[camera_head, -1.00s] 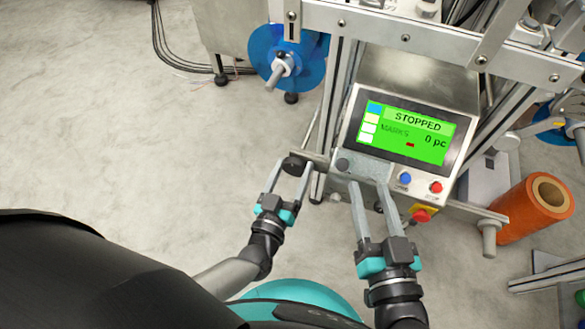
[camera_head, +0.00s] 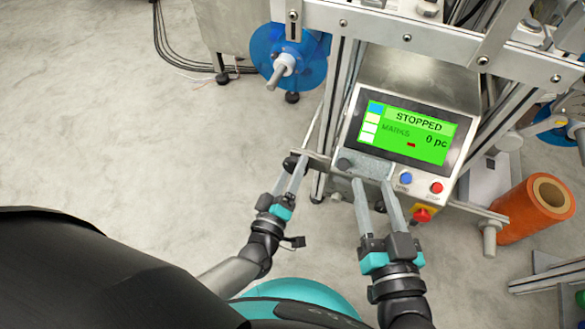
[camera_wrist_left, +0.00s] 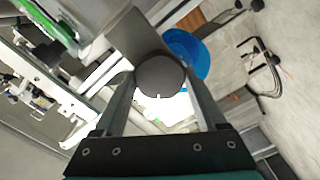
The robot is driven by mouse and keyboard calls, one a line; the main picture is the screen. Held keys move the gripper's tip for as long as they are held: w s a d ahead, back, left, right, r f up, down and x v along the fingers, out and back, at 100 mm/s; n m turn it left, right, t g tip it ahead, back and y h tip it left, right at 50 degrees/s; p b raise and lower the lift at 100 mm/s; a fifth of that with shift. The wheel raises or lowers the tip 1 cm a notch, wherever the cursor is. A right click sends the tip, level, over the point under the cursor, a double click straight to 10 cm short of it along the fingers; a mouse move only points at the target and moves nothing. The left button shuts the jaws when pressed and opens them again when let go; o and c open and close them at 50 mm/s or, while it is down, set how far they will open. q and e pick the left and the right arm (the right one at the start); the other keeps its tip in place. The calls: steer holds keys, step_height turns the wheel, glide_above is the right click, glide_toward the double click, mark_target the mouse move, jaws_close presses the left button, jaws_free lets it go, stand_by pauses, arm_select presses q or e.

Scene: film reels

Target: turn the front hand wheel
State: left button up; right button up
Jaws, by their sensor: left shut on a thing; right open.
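The front hand wheel is a dark round knob (camera_head: 289,162) at the end of a grey bracket, left of the control panel. In the left wrist view the knob (camera_wrist_left: 160,75) sits between my two fingertips, with a small white mark on its lower rim. My left gripper (camera_head: 294,165) is shut on this wheel, and its fingers hide part of it in the head view. My right gripper (camera_head: 372,185) is open and empty, with its fingers close to the lower edge of the panel. I cannot tell whether they touch it.
The control panel (camera_head: 405,131) reads STOPPED and 0 pc. An orange reel (camera_head: 530,210) stands right. The floor at left is clear.

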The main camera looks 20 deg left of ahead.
steer(key=shift+s+a, duration=0.1)
arm_select(q)
steer(key=shift+f, duration=0.1)
stand_by(0.4)
steer(key=o, duration=1.3)
arm_select(e)
steer(key=shift+f, duration=0.1)
arm_select(q)
steer(key=shift+s, duration=0.15)
steer(key=shift+s, duration=0.6)
steer(key=shift+s+a+p, duration=0.15)
steer(key=shift+s+p, duration=0.8)
steer(key=shift+s, duration=2.55)
steer(key=shift+s+a+p, duration=0.1)
steer(key=shift+s+p, duration=0.8)
steer(key=shift+s, duration=2.55)
arm_select(e)
steer(key=d+f+g+h, duration=0.2)
steer(key=d+g+h, duration=0.1)
steer(key=d+g, duration=0.2)
steer(key=shift+s+d+f+n+g, duration=0.3)
steer(key=shift+d+f+g, duration=0.1)
steer(key=shift+g, duration=0.3)
